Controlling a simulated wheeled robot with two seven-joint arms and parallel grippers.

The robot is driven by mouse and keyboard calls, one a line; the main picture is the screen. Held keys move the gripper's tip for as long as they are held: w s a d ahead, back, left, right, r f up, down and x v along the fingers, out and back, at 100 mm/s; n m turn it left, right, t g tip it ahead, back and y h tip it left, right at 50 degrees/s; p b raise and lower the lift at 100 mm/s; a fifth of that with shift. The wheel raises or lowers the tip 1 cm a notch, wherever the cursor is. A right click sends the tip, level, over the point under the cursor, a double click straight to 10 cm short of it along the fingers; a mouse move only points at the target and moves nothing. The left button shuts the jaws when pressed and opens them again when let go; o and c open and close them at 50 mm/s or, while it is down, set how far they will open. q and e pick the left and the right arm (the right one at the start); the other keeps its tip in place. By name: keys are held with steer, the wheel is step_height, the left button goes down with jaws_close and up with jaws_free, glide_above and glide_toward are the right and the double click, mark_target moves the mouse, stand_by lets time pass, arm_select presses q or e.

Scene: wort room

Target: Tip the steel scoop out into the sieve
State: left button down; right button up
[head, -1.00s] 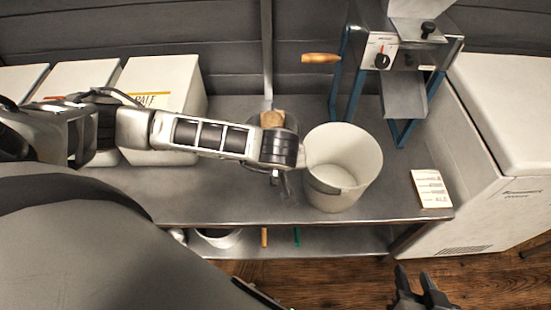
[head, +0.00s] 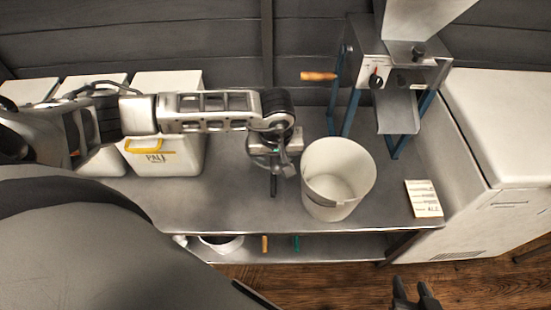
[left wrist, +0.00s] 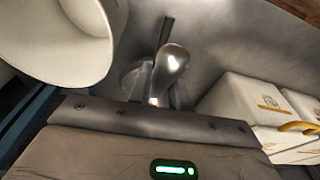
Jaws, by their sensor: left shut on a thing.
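My left gripper (head: 282,160) is over the steel bench, left of the white bucket, pointing down. It is shut on the steel scoop, whose shiny rounded metal shows in the left wrist view (left wrist: 172,62). A round steel piece, which looks like the sieve (head: 258,160), is below the gripper, with a dark handle towards the bench's front edge. It also shows behind the scoop in the left wrist view (left wrist: 133,77). The gripper hides much of both; I cannot tell whether they touch or what the scoop holds. My right gripper (head: 415,294) is open and empty at the bottom.
The white bucket (head: 352,178) stands close right of my left gripper. A mill (head: 400,80) on blue legs, with a wooden handle (head: 318,76), stands behind it. A card (head: 423,198) lies at the right. White bins (head: 168,100) stand at the left; a white chest (head: 505,130) is beyond the bench.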

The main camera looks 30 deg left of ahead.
arm_select(q)
steer(key=shift+w+a+r+g+h, duration=0.35)
steer(key=shift+w+r+g, duration=0.2)
steer(key=shift+r, duration=0.2)
steer(key=shift+w+a+r+g+h+b, duration=0.45)
steer(key=shift+w+r+g+b, duration=0.1)
steer(key=shift+w+r, duration=0.2)
steer(key=shift+w+a+r+g+h+b, duration=0.35)
steer(key=shift+w+r+g+b, duration=0.1)
steer(key=shift+w+g+b, duration=0.1)
steer(key=shift+w+a+r+g+b, duration=0.25)
steer(key=shift+w+r+b, duration=0.1)
steer(key=shift+r+b, duration=0.1)
steer(key=shift+w+a+h+b, duration=0.1)
steer(key=shift+w+h+b, duration=0.15)
steer(key=shift+b, duration=0.15)
steer(key=w+g+b, duration=0.1)
steer(key=b, duration=0.1)
steer(key=w+a+r+g+h+b, duration=0.1)
steer(key=b, duration=0.1)
steer(key=shift+a+r, duration=0.2)
steer(key=shift+r, duration=0.1)
arm_select(e)
steer(key=f, duration=0.1)
steer(key=a, duration=0.1)
steer(key=f+m, duration=0.1)
steer(key=shift+w+a+f+t+y, duration=0.2)
steer(key=shift+w+f+t+y, duration=0.05)
steer(key=shift+f+t+y, duration=0.15)
